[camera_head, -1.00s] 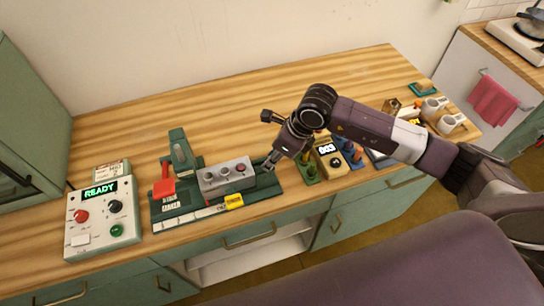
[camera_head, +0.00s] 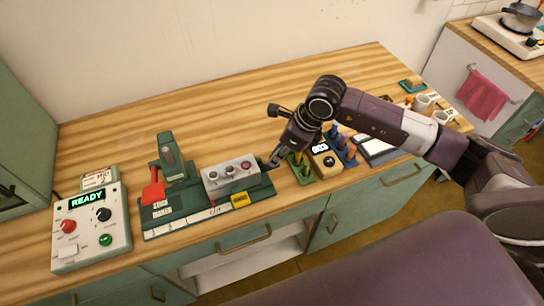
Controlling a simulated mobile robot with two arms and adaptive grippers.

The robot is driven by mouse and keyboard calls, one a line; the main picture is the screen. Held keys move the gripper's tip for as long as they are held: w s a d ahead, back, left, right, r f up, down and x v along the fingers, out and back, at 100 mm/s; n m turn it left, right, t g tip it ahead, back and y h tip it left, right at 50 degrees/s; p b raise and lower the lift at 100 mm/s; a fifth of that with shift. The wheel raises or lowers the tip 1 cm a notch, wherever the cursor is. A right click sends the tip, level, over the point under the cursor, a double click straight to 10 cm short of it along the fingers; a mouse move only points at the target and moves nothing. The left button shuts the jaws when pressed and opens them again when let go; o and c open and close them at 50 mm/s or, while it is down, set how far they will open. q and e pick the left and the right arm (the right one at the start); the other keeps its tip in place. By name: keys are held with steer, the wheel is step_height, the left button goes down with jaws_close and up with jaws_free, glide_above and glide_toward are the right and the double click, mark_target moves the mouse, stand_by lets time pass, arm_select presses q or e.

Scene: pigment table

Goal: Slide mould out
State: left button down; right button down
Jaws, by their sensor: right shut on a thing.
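The mould (camera_head: 231,179) is a grey block with several round cavities in its top. It sits on the green rail of the press base (camera_head: 190,218), to the right of the green press column (camera_head: 169,155). A yellow tag (camera_head: 240,200) shows at its front, over the pale scale strip. My right gripper (camera_head: 274,160) is at the mould's right end, shut on it; the exact contact is small and partly hidden by the fingers. A red lever (camera_head: 154,190) stands at the left of the press. My left gripper is not in view.
A control box (camera_head: 91,232) reading READY stands at the left. Green and blue stands (camera_head: 302,170) with a yellow timer (camera_head: 325,162) between them lie right of the press, beneath my right arm. White cups (camera_head: 422,103) are farther right. The wood behind the press is clear.

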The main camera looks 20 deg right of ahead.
steer(key=shift+w+d+r, duration=0.1)
steer(key=shift+d, duration=0.15)
steer(key=c, duration=2)
jaws_free()
steer(key=shift+c, duration=0.2)
steer(key=o, duration=0.3)
steer(key=shift+d, duration=0.15)
steer(key=shift+r, duration=0.35)
steer(key=v, duration=1.1)
steer(key=shift+s, duration=0.2)
steer(key=shift+r, duration=0.1)
